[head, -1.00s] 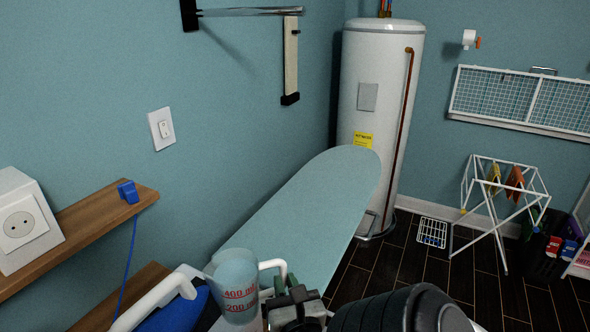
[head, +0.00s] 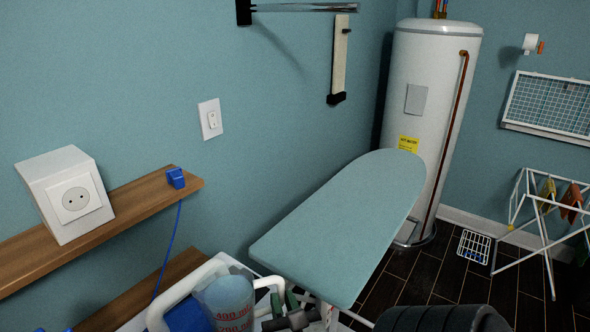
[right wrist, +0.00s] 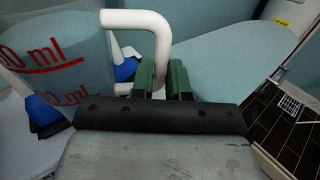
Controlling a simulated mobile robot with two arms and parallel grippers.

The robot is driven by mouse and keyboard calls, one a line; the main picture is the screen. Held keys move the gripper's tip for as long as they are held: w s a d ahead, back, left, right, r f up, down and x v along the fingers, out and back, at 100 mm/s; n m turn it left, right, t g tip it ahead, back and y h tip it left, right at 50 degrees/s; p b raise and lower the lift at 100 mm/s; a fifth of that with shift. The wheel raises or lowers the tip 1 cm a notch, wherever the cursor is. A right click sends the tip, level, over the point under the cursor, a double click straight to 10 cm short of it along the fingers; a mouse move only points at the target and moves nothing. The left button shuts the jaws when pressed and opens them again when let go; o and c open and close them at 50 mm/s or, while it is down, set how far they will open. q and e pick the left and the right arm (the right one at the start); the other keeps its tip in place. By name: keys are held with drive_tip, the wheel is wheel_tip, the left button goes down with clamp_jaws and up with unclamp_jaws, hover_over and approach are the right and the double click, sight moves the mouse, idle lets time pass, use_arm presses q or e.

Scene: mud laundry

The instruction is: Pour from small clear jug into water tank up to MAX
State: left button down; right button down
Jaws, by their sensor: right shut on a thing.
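The small clear jug (head: 228,303) is at the bottom of the head view, with red ml marks and a white handle (head: 272,285). It looks about upright; its base is cut off. Its marked wall (right wrist: 60,55) fills the left of the right wrist view. My right gripper (right wrist: 163,80) has green fingers shut on the handle's lower part. Behind and left of the jug is a white and blue object (head: 185,312), partly hidden; I cannot tell if it is the water tank. No MAX mark is readable. My left gripper is not in view.
An ironing board (head: 345,220) lies just beyond the jug, its top bare. A wooden shelf (head: 130,208) on the left wall holds a white socket box (head: 70,195) and a blue plug (head: 176,178) with a hanging cord. A tall white boiler (head: 430,110) stands in the corner.

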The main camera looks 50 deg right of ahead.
sight(245, 324)
drive_tip(key=shift+w+a+n+t+y+b, duration=0.25)
drive_tip(key=shift+w+a+y, duration=0.15)
drive_tip(key=shift+a, duration=0.7)
drive_tip(key=shift+w+a+n+t+y+b, duration=0.2)
drive_tip(key=shift+w+a, duration=0.35)
drive_tip(key=shift+a, duration=0.6)
drive_tip(key=shift+w+a+n+t+y+b, duration=0.2)
drive_tip(key=shift+w+a+y, duration=0.25)
drive_tip(key=shift+a, duration=0.65)
drive_tip(key=shift+n+t+y, duration=0.35)
drive_tip(key=shift+n+y, duration=0.2)
drive_tip(key=shift+w+a+r+p, duration=0.1)
drive_tip(key=shift+w+a+p, duration=0.25)
drive_tip(key=shift+a, duration=0.75)
drive_tip(key=shift+w+a+p, duration=0.1)
drive_tip(key=shift+w+a, duration=0.45)
drive_tip(key=shift+a, duration=0.5)
drive_tip(key=a+n, duration=0.1)
drive_tip(key=w+a+f+n+p, duration=0.1)
drive_tip(key=a, duration=0.1)
drive_tip(key=a+f+n+p, duration=0.1)
drive_tip(key=a, duration=0.1)
drive_tip(key=shift+w+a+n, duration=0.1)
drive_tip(key=shift+w+n, duration=0.2)
drive_tip(key=shift+w, duration=0.05)
drive_tip(key=shift+r+p, duration=0.1)
drive_tip(key=shift+p, duration=0.2)
drive_tip(key=shift+r+n+t+y+p, duration=0.3)
drive_tip(key=shift+r+n+y+p, duration=0.35)
drive_tip(key=shift+n+p, duration=0.6)
